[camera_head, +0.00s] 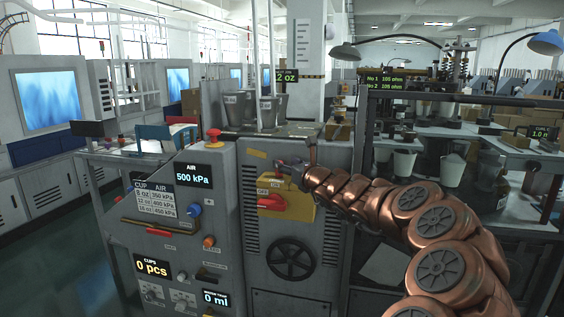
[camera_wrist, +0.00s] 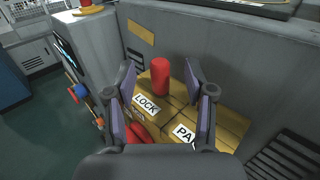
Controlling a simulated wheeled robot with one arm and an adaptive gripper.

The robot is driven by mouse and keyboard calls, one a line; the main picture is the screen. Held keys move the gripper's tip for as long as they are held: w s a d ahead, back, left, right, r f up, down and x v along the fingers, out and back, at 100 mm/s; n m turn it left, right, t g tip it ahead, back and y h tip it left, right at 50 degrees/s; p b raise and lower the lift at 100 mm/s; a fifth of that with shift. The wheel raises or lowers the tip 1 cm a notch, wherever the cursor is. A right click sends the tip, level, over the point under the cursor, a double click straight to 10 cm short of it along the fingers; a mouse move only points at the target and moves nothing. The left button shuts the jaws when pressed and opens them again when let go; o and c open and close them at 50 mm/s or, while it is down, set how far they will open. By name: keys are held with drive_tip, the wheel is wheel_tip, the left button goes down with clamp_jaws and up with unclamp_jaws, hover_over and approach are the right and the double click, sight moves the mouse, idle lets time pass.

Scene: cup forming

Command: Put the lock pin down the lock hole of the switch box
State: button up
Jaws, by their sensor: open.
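The yellow switch box (camera_head: 296,222) is on the front of the grey machine, with a red handle (camera_head: 272,203) on its face. In the wrist view, the box's yellow top (camera_wrist: 229,118) carries a LOCK label (camera_wrist: 146,105) and a partly covered label starting "PA". A red cylinder (camera_wrist: 160,76), seemingly the lock pin, stands upright at the back of the top. My gripper (camera_head: 288,166) is over the box, its open fingers (camera_wrist: 160,86) to either side of the pin in the picture; I cannot tell whether they touch it. I cannot make out the lock hole.
The machine's grey wall (camera_wrist: 230,50) rises close behind the box. A control panel (camera_head: 185,225) with a red knob on top (camera_head: 213,135) juts out at left. A black handwheel (camera_head: 290,259) is below the box. Open floor (camera_head: 80,262) lies at far left.

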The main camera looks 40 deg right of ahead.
drive_tip(key=s+a, duration=0.1)
drive_tip(key=s, duration=0.5)
drive_tip(key=shift+s+a, duration=0.2)
drive_tip(key=shift+s, duration=0.2)
idle(0.5)
